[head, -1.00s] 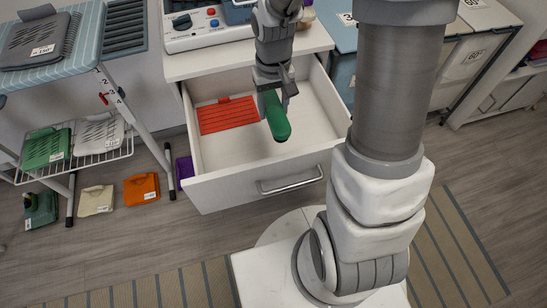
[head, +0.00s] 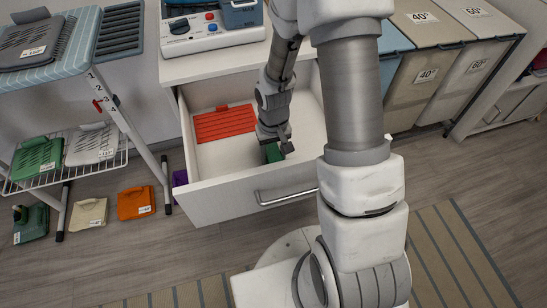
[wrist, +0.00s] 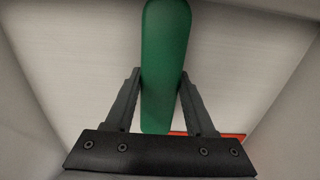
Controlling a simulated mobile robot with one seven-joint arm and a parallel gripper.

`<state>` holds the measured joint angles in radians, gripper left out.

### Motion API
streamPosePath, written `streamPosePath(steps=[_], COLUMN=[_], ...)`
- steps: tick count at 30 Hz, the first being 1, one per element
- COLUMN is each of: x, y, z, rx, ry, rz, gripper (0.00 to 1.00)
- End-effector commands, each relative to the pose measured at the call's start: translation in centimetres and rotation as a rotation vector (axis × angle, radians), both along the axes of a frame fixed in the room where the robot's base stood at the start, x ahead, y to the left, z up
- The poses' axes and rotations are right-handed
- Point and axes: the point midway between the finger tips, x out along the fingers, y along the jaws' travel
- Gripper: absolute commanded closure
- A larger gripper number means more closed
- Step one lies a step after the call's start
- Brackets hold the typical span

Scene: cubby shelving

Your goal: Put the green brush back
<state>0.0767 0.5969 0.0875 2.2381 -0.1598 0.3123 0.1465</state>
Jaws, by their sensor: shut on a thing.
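The green brush (head: 273,153) is in my gripper, low inside the open white drawer (head: 228,201). In the wrist view the green brush (wrist: 165,60) is a long, rounded green shape between the two fingers. My gripper (head: 276,147) is shut on it, and the gripper (wrist: 160,88) shows a finger on each side. In the head view my wrist hides part of the brush. I cannot tell whether the brush touches the drawer floor.
A red slatted mat (head: 224,123) lies at the back left of the drawer. The drawer floor left of the brush is bare. The drawer front with its metal handle (head: 288,196) is nearest my base. An ironing board (head: 62,50) and rack stand left.

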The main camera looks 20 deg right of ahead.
Motion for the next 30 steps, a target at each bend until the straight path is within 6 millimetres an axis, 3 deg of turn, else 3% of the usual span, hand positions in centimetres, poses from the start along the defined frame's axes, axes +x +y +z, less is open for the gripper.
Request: streamPosePath(steps=[2, 13, 14, 18, 30], x=[0.01, 0.02, 0.02, 0.00, 0.02], y=[-0.01, -0.02, -0.03, -0.02, -0.02], z=[-0.97, -1.34, -1.24, -1.19, -0.55], rx=[0.000, 0.000, 0.000, 0.000, 0.000], ry=[0.000, -0.001, -0.001, 0.000, -0.001], rz=[0.000, -0.001, -0.001, -0.001, -0.001], gripper=[1.00, 1.00, 0.42, 0.17, 0.15])
